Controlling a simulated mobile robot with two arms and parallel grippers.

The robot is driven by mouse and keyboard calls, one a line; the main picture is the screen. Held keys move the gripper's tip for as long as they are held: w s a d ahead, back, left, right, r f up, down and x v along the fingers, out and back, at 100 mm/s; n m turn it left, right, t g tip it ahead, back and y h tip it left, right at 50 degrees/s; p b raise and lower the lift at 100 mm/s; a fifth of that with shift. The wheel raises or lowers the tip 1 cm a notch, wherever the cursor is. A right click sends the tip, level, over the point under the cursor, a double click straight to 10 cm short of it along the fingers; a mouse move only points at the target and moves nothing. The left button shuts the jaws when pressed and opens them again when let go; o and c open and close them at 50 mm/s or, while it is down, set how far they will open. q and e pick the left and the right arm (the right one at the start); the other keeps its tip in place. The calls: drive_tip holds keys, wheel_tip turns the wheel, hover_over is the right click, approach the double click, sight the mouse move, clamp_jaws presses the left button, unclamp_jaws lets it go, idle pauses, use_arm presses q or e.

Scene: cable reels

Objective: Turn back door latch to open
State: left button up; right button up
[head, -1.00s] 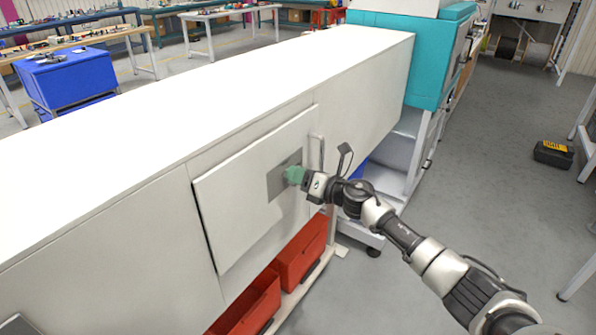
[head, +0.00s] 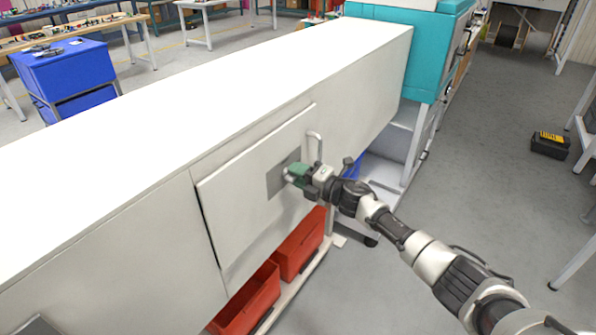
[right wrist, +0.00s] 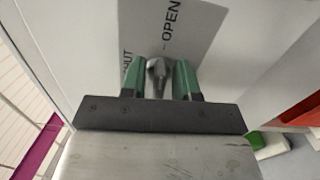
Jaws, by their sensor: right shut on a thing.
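The back door (head: 240,205) is a white panel in the side of a long white cabinet. A grey plate (head: 277,180) on it carries the latch, and the right wrist view shows the words "OPEN" and part of "SHUT" on this plate (right wrist: 195,25). The latch (right wrist: 159,75) is a grey knob between the green fingers of my right gripper (right wrist: 160,80), which is shut on it. In the head view my right gripper (head: 297,172) is at the plate and hides most of the latch. My left gripper is not in view.
A metal handle (head: 315,145) stands out just right of the door. Red bins (head: 298,250) sit below the cabinet. A teal machine (head: 405,60) stands at the cabinet's far end. The grey floor at right is open, with a black and yellow box (head: 550,145).

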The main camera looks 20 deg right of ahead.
drive_tip(key=shift+m, duration=0.6)
drive_tip(key=shift+f, duration=0.1)
drive_tip(key=o, duration=0.6)
drive_tip(key=shift+d, duration=0.1)
drive_tip(key=shift+b+v, duration=0.6)
drive_tip(key=shift+v, duration=4.75)
